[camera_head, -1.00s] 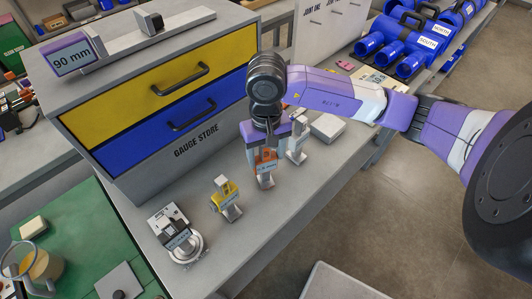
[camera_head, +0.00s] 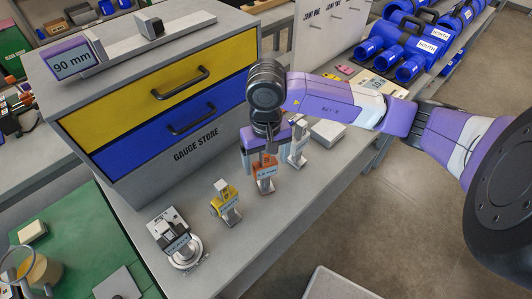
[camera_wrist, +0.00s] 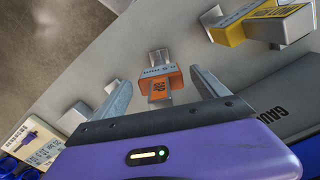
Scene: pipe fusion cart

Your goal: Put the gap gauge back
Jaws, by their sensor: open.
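An orange gap gauge (camera_head: 265,174) stands on the grey bench top in front of the gauge store cabinet. It also shows in the wrist view (camera_wrist: 160,80), with a small label I cannot read surely. My gripper (camera_head: 265,160) is open, pointing down over this gauge. In the wrist view my two fingers (camera_wrist: 160,88) lie one on each side of it, with a gap on both sides. A yellow gauge (camera_head: 225,204) stands to its left and a pale grey gauge (camera_head: 297,149) to its right, close to my gripper.
The gauge store (camera_head: 194,140), with yellow and blue drawers, stands close behind. A silver round-based device (camera_head: 176,240) is at the front left of the bench. A flat grey block (camera_head: 327,132) lies to the right. The bench front edge is near, with open floor beyond.

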